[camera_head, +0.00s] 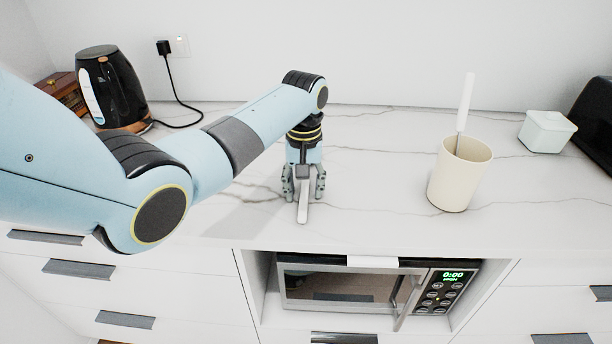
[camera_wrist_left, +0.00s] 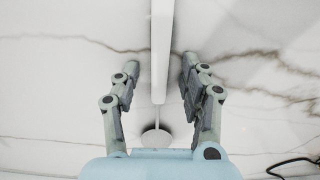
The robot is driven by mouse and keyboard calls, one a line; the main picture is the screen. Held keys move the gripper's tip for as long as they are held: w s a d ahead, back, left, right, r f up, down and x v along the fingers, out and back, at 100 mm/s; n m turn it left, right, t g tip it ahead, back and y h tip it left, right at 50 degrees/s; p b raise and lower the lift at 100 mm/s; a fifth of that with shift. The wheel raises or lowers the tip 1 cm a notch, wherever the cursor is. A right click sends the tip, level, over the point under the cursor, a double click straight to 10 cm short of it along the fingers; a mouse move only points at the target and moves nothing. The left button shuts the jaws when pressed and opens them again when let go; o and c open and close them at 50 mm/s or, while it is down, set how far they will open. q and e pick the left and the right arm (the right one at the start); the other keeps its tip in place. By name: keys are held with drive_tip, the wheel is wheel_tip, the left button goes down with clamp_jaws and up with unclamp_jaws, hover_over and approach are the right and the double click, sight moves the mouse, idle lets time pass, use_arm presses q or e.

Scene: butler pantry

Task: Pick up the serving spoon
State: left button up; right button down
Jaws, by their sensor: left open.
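The serving spoon (camera_head: 303,208) lies on the marble counter, its long pale handle pointing toward the front edge in the head view. The wrist view shows the handle (camera_wrist_left: 161,50) running down from the top edge to a rounded bowl near my palm, partly hidden by the gripper body. My left gripper (camera_head: 304,190) points down over the spoon. Its two fingers (camera_wrist_left: 157,75) are open, one on each side of the handle, with a visible gap on both sides. My right gripper is not in view.
A cream cup (camera_head: 455,185) holding a white-handled utensil (camera_head: 465,100) stands to the right. A black kettle (camera_head: 112,88) stands at the back left, and a small pale lidded box (camera_head: 546,131) at the back right. A microwave (camera_head: 350,285) sits below the counter. Counter between gripper and cup is clear.

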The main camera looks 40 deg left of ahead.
use_arm(q)
clamp_jaws()
idle(0.3)
